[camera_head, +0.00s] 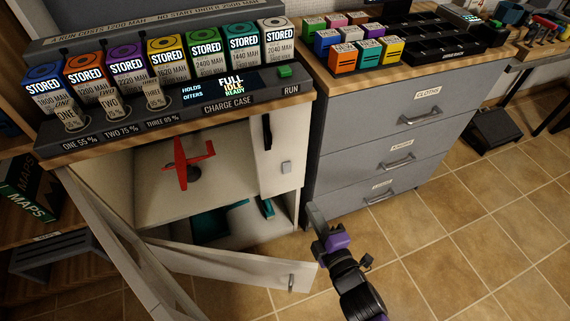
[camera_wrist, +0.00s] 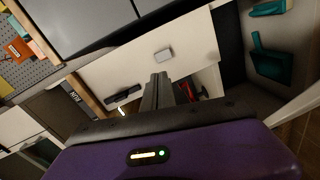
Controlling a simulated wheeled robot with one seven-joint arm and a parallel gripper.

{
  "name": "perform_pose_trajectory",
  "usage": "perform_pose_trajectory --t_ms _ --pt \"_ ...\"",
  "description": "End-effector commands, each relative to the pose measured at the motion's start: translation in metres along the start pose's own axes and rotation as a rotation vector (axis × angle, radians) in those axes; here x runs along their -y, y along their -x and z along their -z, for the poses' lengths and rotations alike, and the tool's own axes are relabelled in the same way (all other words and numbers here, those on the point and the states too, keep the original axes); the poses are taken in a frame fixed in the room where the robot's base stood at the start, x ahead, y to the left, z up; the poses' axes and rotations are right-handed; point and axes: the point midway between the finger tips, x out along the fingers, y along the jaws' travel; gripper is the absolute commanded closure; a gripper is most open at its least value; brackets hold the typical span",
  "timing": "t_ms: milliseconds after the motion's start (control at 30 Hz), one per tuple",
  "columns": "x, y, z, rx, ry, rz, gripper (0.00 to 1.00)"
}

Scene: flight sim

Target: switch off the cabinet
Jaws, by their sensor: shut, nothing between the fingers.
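The white cabinet (camera_head: 283,197) stands under the charge case with its door (camera_head: 245,268) swung open. A small pale switch-like block (camera_head: 286,167) sits on its right front panel, below a black handle-like bar (camera_head: 267,131). In the wrist view the block (camera_wrist: 163,53) lies just beyond my fingertips and the bar (camera_wrist: 123,97) is to the left. A red model plane (camera_head: 187,160) is on the upper shelf; teal items (camera_head: 222,220) are below. My gripper (camera_head: 315,210) is shut and empty, to the right of and lower than the block, apart from it. I cannot tell the switch's state.
The charge case (camera_head: 205,108) with several coloured battery packs is on top. A grey drawer unit (camera_head: 385,130) stands close on the right. The open door juts out left of my arm.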

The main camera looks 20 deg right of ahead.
Motion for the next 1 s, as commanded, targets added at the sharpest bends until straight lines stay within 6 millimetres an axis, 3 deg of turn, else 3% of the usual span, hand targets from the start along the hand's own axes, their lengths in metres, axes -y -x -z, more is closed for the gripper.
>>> perform_pose_trajectory --t_ms 133,733,867,1000 --pt "0.015 0.003 -0.003 0.005 0.111 0.03 1.0" --pt "0.015 0.002 -0.003 0.005 0.194 0.032 1.0" --pt "0.015 -0.007 -0.003 0.004 0.194 0.03 1.0" --pt "0.015 -0.029 -0.003 0.003 0.194 0.029 1.0"
